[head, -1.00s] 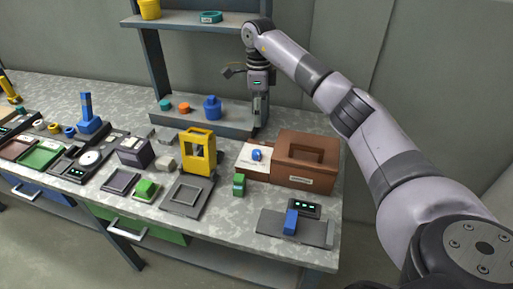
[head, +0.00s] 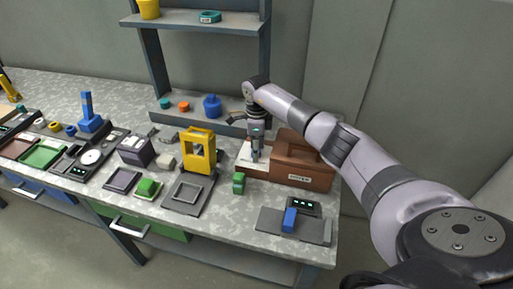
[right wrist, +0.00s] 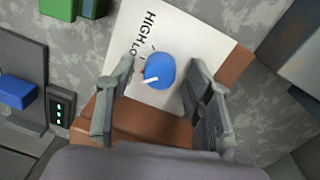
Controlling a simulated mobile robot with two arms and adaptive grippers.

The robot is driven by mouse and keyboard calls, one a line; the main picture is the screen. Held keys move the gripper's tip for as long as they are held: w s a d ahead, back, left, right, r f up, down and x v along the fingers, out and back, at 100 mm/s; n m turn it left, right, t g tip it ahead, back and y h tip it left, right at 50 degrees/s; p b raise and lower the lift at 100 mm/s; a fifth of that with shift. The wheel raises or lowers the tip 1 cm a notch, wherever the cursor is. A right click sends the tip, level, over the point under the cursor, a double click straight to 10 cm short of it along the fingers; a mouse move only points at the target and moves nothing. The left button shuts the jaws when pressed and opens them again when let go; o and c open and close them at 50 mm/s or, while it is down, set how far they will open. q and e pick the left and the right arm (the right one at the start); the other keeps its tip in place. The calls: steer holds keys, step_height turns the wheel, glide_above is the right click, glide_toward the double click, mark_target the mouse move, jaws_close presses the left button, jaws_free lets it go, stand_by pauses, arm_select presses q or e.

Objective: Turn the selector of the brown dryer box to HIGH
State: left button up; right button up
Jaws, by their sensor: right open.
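The brown dryer box (head: 298,165) stands at the right of the bench in the head view. Its white selector plate (right wrist: 183,32) with printed HIGH and LO lettering fills the middle of the right wrist view. The blue round selector knob (right wrist: 160,70) sits on that plate, with a white pointer mark toward the lower left of the picture, not toward the HIGH print. My right gripper (right wrist: 158,105) is open above the plate, with one finger on each side of the knob and apart from it. In the head view my right gripper (head: 255,157) hides the knob. My left gripper is not in view.
A yellow frame (head: 198,152) and a small green block (head: 239,183) stand left of the box. A blue block on a grey device (head: 268,222) lies in front. A shelf (head: 190,122) stands behind. Bare bench lies around the front green block.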

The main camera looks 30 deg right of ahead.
steer(key=shift+c, duration=0.4)
steer(key=shift+c, duration=0.8)
jaws_close()
